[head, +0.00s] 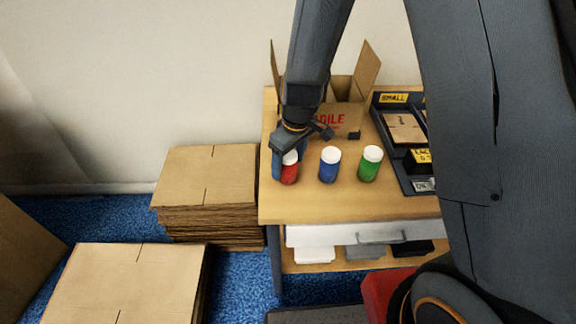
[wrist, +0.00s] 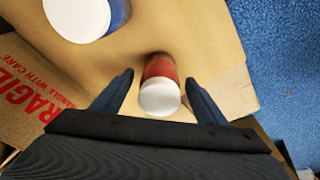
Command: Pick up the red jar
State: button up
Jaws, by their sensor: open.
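The red jar (head: 289,173) has a white lid and stands upright on the wooden table, leftmost of three jars, in the head view. My gripper (head: 287,170) is right at it and partly covers it there. In the wrist view the red jar (wrist: 160,88) lies between the two open fingers of my gripper (wrist: 161,90), with a gap on each side. The gripper holds nothing.
A blue jar (head: 329,166) and a green jar (head: 370,164) stand to the right on the table (head: 340,206). An open carton (head: 345,120) stands behind them. A dark tray (head: 388,139) is at the right. Cardboard stacks (head: 205,178) stand left of the table.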

jog(key=shift+f, duration=0.45)
jog(key=c, duration=1.3)
